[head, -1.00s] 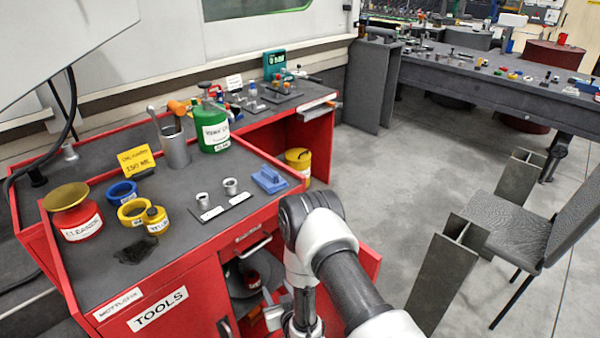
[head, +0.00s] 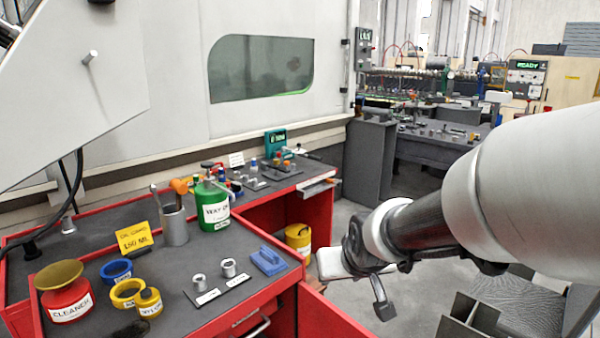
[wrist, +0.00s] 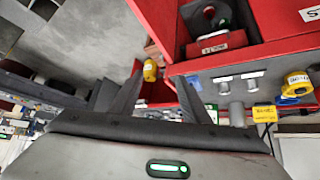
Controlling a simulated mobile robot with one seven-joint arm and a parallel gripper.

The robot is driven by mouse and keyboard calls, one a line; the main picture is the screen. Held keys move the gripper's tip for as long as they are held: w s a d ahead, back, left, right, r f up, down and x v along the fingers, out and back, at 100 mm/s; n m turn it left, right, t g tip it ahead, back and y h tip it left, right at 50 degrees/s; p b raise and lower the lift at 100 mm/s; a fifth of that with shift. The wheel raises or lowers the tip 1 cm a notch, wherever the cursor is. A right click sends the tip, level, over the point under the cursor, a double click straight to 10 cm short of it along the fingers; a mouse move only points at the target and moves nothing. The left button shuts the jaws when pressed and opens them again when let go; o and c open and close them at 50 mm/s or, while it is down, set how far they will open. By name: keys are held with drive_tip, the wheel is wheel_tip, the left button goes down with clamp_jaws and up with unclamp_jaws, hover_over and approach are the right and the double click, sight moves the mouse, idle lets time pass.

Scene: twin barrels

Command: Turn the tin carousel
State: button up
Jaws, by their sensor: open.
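My gripper (wrist: 160,88) is open and empty in the wrist view, its two dark fingers spread apart. In the head view my gripper (head: 378,292) hangs right of the red bench, pointing down, beyond the bench corner. The tin carousel is hidden in the head view, below the bench top. In the wrist view, an open red compartment (wrist: 181,22) in the bench front holds a grey rounded part and a green spot. I cannot tell whether this is the carousel. My gripper is apart from it.
The red bench top (head: 225,262) carries a cleaner tin (head: 68,300), yellow rings, a blue block (head: 267,260) and a green can (head: 213,205). A red door panel (head: 333,322) stands out at the bench's front. A yellow tin (head: 298,238) stands under the far bench.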

drive_tip(key=s+d+r+m+g+h, duration=0.1)
drive_tip(key=s+d+r, duration=0.2)
drive_tip(key=s, duration=0.7)
drive_tip(key=s+d+r+m+g, duration=0.1)
drive_tip(key=s+d+r, duration=0.2)
drive_tip(key=s, duration=0.7)
wheel_tip(320, 180, up, 21)
drive_tip(key=p, duration=2)
drive_tip(key=shift+s+a+p, duration=0.25)
drive_tip(key=shift+s+p, duration=0.1)
drive_tip(key=shift+p, duration=0.05)
drive_tip(key=c, duration=0.3)
drive_tip(key=shift+w+d+n, duration=0.1)
drive_tip(key=shift+d+n, duration=0.05)
drive_tip(key=shift+n, duration=0.15)
